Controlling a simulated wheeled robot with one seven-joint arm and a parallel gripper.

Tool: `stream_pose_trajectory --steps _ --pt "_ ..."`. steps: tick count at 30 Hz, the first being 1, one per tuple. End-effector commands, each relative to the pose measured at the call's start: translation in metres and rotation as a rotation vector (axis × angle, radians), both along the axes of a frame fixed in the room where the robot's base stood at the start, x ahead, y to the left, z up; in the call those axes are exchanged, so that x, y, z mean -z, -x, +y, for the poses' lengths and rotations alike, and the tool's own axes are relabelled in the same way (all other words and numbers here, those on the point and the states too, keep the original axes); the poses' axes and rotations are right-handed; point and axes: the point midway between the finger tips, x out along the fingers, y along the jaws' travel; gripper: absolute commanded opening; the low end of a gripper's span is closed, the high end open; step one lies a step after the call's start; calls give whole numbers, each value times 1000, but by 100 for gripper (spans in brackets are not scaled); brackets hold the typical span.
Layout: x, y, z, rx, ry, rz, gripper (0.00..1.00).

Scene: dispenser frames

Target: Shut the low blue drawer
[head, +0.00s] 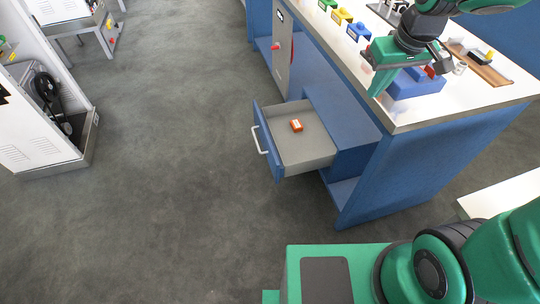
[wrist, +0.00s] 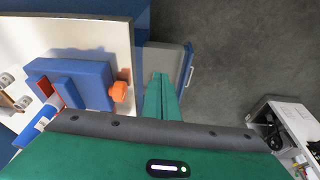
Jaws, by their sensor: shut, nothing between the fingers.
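The low blue drawer (head: 264,144) is pulled out of the blue counter in the head view, with a white handle (head: 256,139) on its front. A small orange box (head: 296,125) lies inside it. The drawer (wrist: 188,64) also shows in the wrist view, beyond my fingers and partly hidden by them. My gripper (head: 374,90) is above the counter's near left edge, higher than the drawer and to its right. Its green fingers (wrist: 161,78) are shut with nothing between them. They do not touch the drawer or its handle.
The white counter top (head: 412,116) carries a blue block-shaped device (head: 416,86) with an orange knob (wrist: 119,91) close to my gripper. The grey floor (head: 170,150) left of the drawer is clear. A white cabinet (head: 40,130) stands at far left.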

Motion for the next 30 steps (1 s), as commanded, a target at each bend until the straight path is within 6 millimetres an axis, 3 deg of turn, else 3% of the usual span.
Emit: stream_pose_trajectory --steps 1,6,15,21,30 --pt "7 -17 14 -56 7 13 0" --pt "33 -66 50 -219 42 58 0" --pt "102 -134 113 -502 140 147 0" --pt "161 -166 162 -704 224 201 0" --pt "264 -189 239 -1034 375 280 0"
